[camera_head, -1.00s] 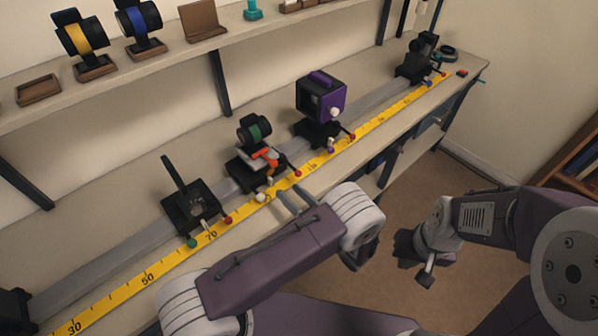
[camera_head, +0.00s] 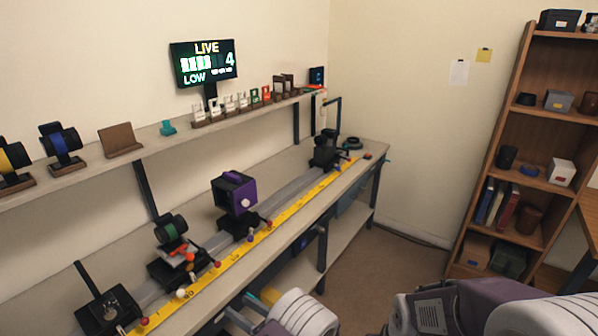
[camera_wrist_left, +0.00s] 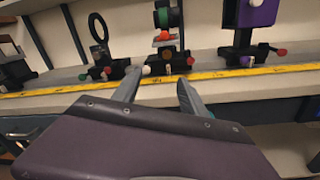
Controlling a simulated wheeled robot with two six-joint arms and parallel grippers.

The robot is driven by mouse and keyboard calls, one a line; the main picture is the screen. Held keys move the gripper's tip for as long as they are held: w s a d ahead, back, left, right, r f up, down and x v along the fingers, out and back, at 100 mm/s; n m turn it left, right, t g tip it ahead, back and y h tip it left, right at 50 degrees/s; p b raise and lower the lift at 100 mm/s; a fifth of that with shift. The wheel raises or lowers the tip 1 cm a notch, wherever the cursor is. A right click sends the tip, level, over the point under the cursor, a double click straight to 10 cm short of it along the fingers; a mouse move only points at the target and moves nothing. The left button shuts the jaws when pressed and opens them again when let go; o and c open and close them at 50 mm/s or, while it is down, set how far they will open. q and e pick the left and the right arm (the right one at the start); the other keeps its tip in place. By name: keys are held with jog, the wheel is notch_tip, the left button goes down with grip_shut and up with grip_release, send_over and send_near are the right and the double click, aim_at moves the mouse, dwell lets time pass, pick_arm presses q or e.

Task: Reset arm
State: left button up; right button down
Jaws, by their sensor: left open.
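My left gripper (camera_head: 242,316) is low in the head view, in front of the bench edge. In the left wrist view its two grey fingers (camera_wrist_left: 158,88) are apart, with nothing seen between them. Beyond them is the rail with the green-ringed lens carriage (camera_head: 170,237), which also shows in the left wrist view (camera_wrist_left: 166,35). The purple box carriage (camera_head: 235,193) stands farther along the rail. A dark carriage with a thin upright holder (camera_head: 108,308) is at the lower left; its ring shape shows in the left wrist view (camera_wrist_left: 98,35). My right gripper is out of frame.
A yellow scale (camera_head: 290,213) runs along the bench front. A shelf above holds lens stands and a lit LIVE display (camera_head: 203,63). A wooden bookcase (camera_head: 515,150) stands at the right. Open floor (camera_head: 390,262) lies between bench and bookcase.

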pick_arm(q)
jog(key=w+a+r+n+g+y, duration=0.1)
jog(key=w+a+r+n+g, duration=0.15)
jog(key=a+r, duration=0.25)
jog(key=s+a+r+n+g+h+p, duration=0.1)
jog(key=s+a+r+n+g+p, duration=0.1)
jog(key=s+a+r+n+g, duration=0.7)
jog(key=s+f+n+g+h, duration=0.1)
jog(key=s+f+n+h, duration=0.4)
jog(key=s+n+h, duration=0.6)
jog(key=w+d+f+n+t+h, duration=0.2)
jog(key=d+f+n+t+h, duration=0.2)
jog(key=d, duration=0.6)
jog(key=shift+n, duration=1.25)
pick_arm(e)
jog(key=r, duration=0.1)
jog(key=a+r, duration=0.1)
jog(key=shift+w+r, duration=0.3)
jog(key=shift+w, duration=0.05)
pick_arm(q)
jog(key=shift+s+d+r, duration=0.1)
jog(key=shift+s+d, duration=0.05)
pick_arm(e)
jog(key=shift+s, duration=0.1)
